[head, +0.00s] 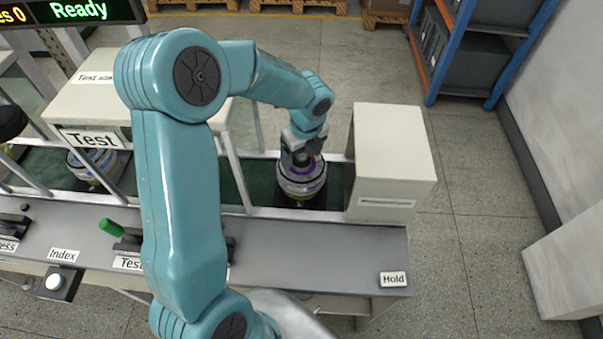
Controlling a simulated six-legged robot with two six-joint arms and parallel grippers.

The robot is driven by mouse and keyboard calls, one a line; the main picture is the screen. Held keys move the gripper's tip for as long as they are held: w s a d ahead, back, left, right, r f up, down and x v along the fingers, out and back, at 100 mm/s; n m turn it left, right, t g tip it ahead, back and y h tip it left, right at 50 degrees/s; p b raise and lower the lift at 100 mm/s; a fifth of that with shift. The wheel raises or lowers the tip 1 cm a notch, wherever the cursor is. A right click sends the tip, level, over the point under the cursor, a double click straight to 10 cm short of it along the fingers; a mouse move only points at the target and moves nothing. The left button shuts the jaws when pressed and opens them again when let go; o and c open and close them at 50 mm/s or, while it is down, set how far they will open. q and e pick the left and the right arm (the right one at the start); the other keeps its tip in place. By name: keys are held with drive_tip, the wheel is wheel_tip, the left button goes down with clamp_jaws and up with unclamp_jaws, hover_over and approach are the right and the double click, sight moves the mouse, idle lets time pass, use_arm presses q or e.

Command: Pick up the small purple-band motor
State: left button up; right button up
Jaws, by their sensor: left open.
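The small purple-band motor (301,182) stands on the green conveyor, beside the cream box at the belt's right end. It is a silvery round drum with a purple band and a dark top. My left gripper (302,158) is open directly above it, with the fingers down around or just over its dark top. The fingertips are small and partly hidden, so I cannot tell whether they touch it. My right gripper is not in view.
A cream box (392,150) closes the belt on the right. Another motor (94,165) sits on the belt at the left, under the Test housing (92,137).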

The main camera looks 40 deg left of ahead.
use_arm(q)
drive_tip(key=shift+s+d+f, duration=0.1)
drive_tip(key=shift+d, duration=0.05)
drive_tip(key=shift+s, duration=0.1)
drive_tip(key=shift+c, duration=0.6)
drive_tip(key=c, duration=1)
clamp_jaws()
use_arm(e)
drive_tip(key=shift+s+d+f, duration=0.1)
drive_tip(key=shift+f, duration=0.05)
use_arm(q)
drive_tip(key=shift+w+r, duration=0.2)
